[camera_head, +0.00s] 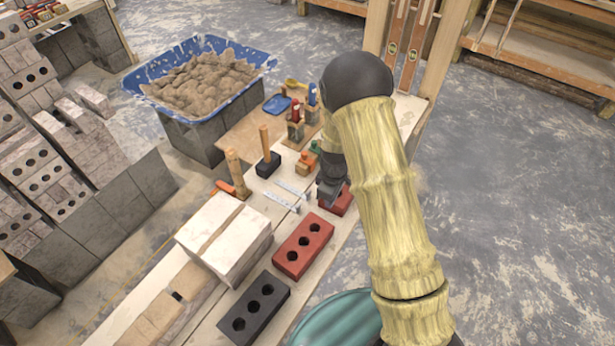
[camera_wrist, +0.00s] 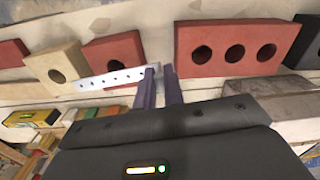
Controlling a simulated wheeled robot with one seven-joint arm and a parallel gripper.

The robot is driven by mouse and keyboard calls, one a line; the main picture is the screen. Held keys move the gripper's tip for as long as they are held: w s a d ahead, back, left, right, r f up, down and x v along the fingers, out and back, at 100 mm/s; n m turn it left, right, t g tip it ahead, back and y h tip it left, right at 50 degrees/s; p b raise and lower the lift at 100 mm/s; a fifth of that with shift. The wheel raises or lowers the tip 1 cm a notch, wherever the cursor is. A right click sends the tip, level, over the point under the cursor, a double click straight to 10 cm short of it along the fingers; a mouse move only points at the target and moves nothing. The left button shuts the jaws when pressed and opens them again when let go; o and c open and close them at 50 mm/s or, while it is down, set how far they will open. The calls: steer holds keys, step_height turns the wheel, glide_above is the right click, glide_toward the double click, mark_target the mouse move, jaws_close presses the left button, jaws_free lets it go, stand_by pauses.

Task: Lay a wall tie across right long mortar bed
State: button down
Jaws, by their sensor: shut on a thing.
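My gripper (camera_wrist: 160,84) is shut on one end of a wall tie, a flat pale metal strip with a row of holes (camera_wrist: 117,77). The tie sticks out to the left of the fingers in the wrist view. In the head view my gripper (camera_head: 329,192) is over the bench beside a small red brick (camera_head: 341,203), and the held tie cannot be told apart there. Two pale metal strips (camera_head: 281,201) lie on the bench left of it. A pale block (camera_head: 240,250) with a tan stripe across its top stands nearer; I cannot tell which surface is the right long mortar bed.
A red three-hole brick (camera_head: 303,245) and a black three-hole brick (camera_head: 253,307) lie right of the pale block. A wooden-handled hammer (camera_head: 266,155) stands behind the strips. A blue tub of mortar (camera_head: 208,105) is at the back left. Stacked grey blocks fill the left.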

steer(key=s+d+f+m+b, duration=0.1)
steer(key=d+f+m, duration=0.4)
steer(key=d+m, duration=0.6)
steer(key=shift+s+m, duration=0.35)
steer(key=shift+m, duration=0.75)
